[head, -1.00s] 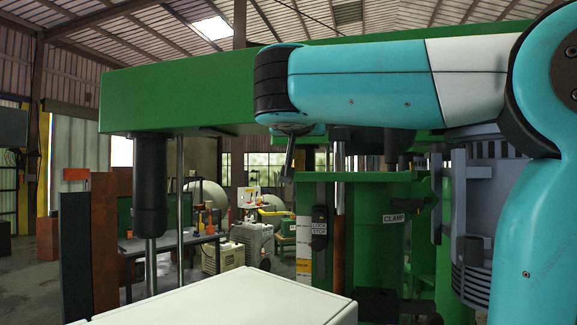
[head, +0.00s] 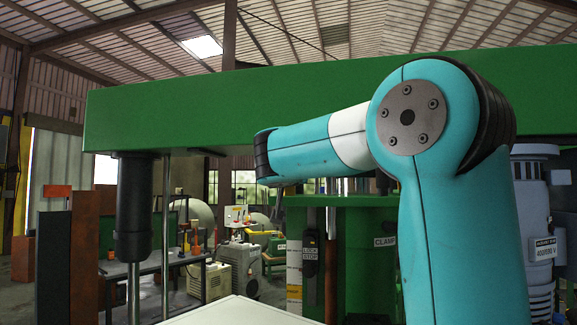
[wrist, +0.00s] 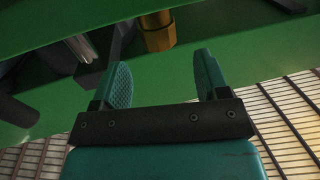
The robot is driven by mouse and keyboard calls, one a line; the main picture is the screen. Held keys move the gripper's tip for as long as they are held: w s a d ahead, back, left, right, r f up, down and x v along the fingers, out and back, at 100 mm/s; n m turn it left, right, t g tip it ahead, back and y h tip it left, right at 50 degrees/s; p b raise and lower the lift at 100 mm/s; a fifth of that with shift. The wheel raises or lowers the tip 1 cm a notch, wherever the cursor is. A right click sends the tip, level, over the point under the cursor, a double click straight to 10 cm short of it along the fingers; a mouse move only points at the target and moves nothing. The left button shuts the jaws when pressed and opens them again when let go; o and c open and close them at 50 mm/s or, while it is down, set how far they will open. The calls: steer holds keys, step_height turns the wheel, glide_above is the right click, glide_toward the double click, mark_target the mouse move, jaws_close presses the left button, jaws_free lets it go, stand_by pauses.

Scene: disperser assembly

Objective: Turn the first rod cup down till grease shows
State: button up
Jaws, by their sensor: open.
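In the wrist view, a brass-coloured cup-like fitting (wrist: 158,34) shows against a green surface, beyond my fingers and roughly between them in the picture. I take it for the rod cup. My gripper (wrist: 160,66) is open and empty, its two green textured fingers spread and apart from the fitting. No grease can be made out.
A green cabinet with a CLAMP label (head: 385,241) stands below the beam. A lock-stop box (head: 310,252) is beside it. A grey motor (head: 535,215) is at right. A pale flat top (head: 235,312) lies in front. Dark parts (wrist: 80,45) sit left of the fitting.

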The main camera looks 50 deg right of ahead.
steer(key=p+x, duration=0.2)
steer(key=x, duration=0.2)
steer(key=shift+w+d+r, duration=0.15)
steer(key=shift+w+d, duration=0.1)
steer(key=shift+d, duration=0.05)
steer(key=shift+w+d, duration=0.45)
steer(key=shift+d, duration=0.1)
steer(key=c, duration=0.9)
